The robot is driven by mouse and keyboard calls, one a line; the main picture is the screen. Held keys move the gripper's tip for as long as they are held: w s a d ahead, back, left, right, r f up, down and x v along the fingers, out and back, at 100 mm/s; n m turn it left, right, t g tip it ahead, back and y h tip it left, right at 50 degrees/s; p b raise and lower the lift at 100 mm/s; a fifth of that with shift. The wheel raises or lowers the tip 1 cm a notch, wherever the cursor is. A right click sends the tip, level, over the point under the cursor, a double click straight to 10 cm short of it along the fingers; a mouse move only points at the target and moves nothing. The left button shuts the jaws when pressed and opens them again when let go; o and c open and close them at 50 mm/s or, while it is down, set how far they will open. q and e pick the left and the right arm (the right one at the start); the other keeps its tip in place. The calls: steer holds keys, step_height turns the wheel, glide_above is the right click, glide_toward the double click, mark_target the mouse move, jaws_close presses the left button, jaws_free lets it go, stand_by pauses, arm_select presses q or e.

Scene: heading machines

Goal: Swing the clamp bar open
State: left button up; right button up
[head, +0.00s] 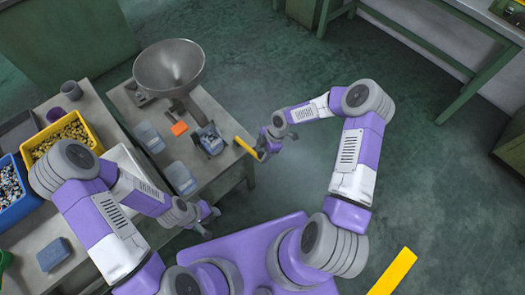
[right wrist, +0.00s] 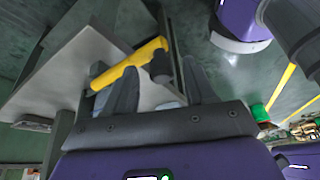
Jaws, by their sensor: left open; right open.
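The clamp bar (head: 246,148) appears to be the yellow bar sticking out past the right edge of the small table, beside a grey-blue machine (head: 209,140). In the right wrist view the yellow bar (right wrist: 128,66) runs across in front of the fingers. Its dark knob (right wrist: 160,68) shows between them. My right gripper (head: 277,149) is open at the bar's outer end; its fingers show in the right wrist view (right wrist: 160,82). I cannot tell whether they touch the bar. My left gripper (head: 208,219) is open and empty near the table's front edge.
A metal hopper (head: 170,66) stands at the back of the small table. Clear trays (head: 180,178) and an orange piece (head: 179,128) lie near the machine. A yellow bin (head: 59,141) and a blue bin (head: 10,190) are at left.

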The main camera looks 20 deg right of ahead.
steer(key=p+v, duration=0.1)
steer(key=v, duration=0.6)
steer(key=shift+r, duration=0.25)
steer(key=shift+d, duration=0.15)
steer(key=s+a+f+m+y, duration=0.2)
steer(key=s+a+f+m, duration=0.1)
steer(key=s+a+m, duration=0.55)
steer(key=s+f+m+h, duration=0.2)
steer(key=s+f+m, duration=0.1)
steer(key=s+m, duration=0.6)
steer(key=m, duration=0.3)
steer(key=shift+a+f+m+t, duration=0.25)
steer(key=shift+m+t, duration=0.1)
steer(key=shift+t, duration=0.05)
